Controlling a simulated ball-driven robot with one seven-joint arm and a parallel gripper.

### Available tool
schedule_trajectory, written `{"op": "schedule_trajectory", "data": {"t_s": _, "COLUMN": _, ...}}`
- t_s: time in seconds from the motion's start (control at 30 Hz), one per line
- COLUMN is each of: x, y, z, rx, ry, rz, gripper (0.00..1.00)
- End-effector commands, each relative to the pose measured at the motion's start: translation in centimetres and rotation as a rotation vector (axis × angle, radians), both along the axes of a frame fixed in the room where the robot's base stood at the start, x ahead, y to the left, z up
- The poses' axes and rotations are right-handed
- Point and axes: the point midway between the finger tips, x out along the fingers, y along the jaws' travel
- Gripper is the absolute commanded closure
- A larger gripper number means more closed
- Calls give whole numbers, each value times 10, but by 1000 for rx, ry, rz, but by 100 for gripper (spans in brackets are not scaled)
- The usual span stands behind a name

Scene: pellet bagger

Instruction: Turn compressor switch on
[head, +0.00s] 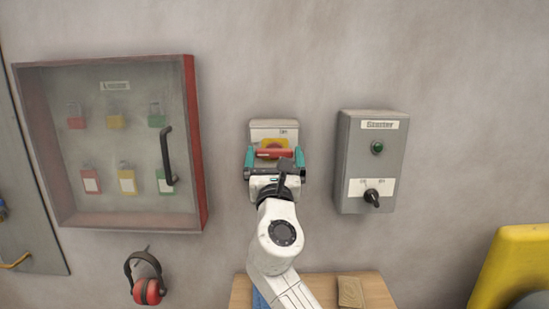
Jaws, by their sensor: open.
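My gripper (275,160) is raised in front of a wall switch, its two teal fingertips apart on either side of it. This switch has a red horizontal handle (268,153) on a yellow plate, in a light grey housing (274,128). The fingers look open, and I cannot tell whether they touch the handle. My wrist hides the lower part of the housing. To the right, a grey control box (344,160) carries a green lamp (377,148) and a black rotary knob (372,198). The labels are too small to read surely, so I cannot tell which is the compressor switch.
A red-framed lockout cabinet (196,140) with several padlocks and a black handle (166,155) is on the left. Red earmuffs (146,285) hang below it. A wooden surface (375,290) lies below, and a yellow object (510,265) stands at lower right.

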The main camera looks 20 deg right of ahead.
Motion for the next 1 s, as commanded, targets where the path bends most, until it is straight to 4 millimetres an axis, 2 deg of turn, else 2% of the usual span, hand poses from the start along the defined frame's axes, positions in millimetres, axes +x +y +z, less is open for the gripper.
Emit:
{"op": "schedule_trajectory", "data": {"t_s": 0.07, "x": 0, "y": 0, "z": 0, "rx": 0, "ry": 0, "rz": 0, "gripper": 5}}
{"op": "schedule_trajectory", "data": {"t_s": 0.43, "x": 0, "y": 0, "z": 0, "rx": 0, "ry": 0, "rz": 0, "gripper": 40}}
{"op": "schedule_trajectory", "data": {"t_s": 0.77, "x": 0, "y": 1, "z": -2, "rx": 44, "ry": -14, "rz": 1, "gripper": 41}}
{"op": "schedule_trajectory", "data": {"t_s": 1.0, "x": 0, "y": 2, "z": -3, "rx": 184, "ry": -61, "rz": 2, "gripper": 41}}
